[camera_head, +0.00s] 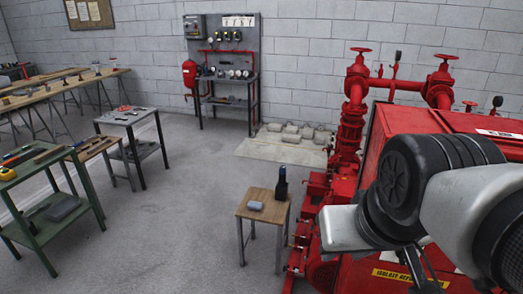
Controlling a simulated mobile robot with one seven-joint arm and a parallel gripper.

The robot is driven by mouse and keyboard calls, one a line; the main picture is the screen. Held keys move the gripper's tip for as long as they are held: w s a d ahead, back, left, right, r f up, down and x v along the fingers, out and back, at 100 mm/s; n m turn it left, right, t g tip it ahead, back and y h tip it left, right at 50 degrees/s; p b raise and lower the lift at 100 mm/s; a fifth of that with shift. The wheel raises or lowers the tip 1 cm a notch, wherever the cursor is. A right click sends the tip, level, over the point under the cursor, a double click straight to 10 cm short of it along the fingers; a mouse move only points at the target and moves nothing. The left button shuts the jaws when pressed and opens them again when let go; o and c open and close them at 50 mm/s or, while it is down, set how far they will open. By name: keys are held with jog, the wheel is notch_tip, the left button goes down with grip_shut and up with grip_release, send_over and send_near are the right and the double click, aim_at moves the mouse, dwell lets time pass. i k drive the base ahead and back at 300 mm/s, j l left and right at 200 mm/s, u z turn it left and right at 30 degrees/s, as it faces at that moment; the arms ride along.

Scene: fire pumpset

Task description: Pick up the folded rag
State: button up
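A small grey-blue bundle that looks like the folded rag (255,205) lies on top of a small wooden stool (262,216) in the head view. A dark bottle (281,190) stands upright beside it, at the stool's back right. My arm fills the right side of the view, to the right of the stool and well apart from the rag. Dark, thin parts at the arm's lower end may be my gripper (418,268).
Red pump machinery (352,130) stands just right of the stool. A green cart (40,215) at the left holds tools, with another grey bundle (64,208) on its lower shelf. A grey side table (125,117) stands behind. The floor left of the stool is clear.

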aim_at(255, 206)
jog(key=i+z, duration=0.1)
jog(key=z, duration=1.5)
jog(key=i+j, duration=0.1)
jog(key=j, duration=0.75)
jog(key=i+j, duration=0.1)
jog(key=j, duration=0.75)
jog(key=i+j, duration=0.15)
jog(key=j, duration=0.75)
jog(key=i+j+z, duration=0.1)
jog(key=j, duration=0.75)
jog(key=i+j, duration=0.1)
jog(key=j, duration=1.6)
jog(key=i, duration=0.05)
